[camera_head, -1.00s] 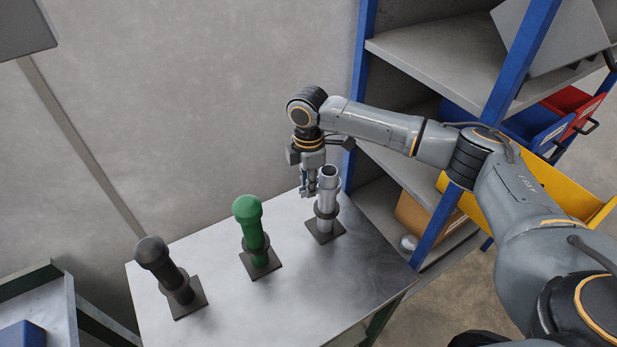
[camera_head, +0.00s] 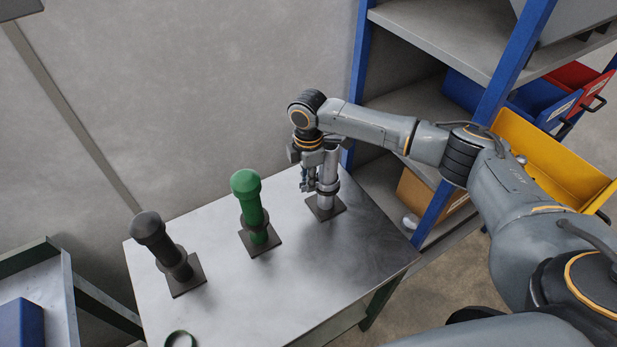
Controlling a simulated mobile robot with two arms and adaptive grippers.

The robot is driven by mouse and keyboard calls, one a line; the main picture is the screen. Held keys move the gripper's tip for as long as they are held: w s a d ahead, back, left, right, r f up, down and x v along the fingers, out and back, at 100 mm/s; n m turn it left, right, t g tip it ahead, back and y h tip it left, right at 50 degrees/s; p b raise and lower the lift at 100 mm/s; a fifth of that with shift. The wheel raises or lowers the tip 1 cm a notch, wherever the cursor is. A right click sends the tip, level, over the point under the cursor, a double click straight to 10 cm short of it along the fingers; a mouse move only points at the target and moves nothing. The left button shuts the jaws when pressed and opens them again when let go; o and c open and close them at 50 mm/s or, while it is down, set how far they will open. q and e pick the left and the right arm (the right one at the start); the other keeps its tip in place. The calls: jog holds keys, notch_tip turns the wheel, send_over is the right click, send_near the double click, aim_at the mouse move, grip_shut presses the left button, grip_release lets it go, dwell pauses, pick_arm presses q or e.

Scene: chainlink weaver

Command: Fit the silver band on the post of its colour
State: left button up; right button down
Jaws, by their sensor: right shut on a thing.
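The silver post (camera_head: 327,165) stands upright on a dark square base at the far right of the table (camera_head: 300,270), with a dark collar around its lower part. My right gripper (camera_head: 309,188) points down close against the post's left side. It is shut on the silver band, which the fingers and the post largely hide. I cannot tell whether the band is around the post. A green post (camera_head: 251,207) and a black post (camera_head: 162,244) stand to the left, each with a rounded top. My left gripper is not in view.
A dark green ring (camera_head: 180,340) lies at the table's front edge, partly cut off. A blue-framed shelf (camera_head: 480,120) and a yellow bin (camera_head: 555,160) stand at the right. A wall is behind the table. The table's front middle is clear.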

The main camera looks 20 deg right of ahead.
jog(key=c, duration=1.2)
grip_release()
notch_tip(320, 180, up, 12)
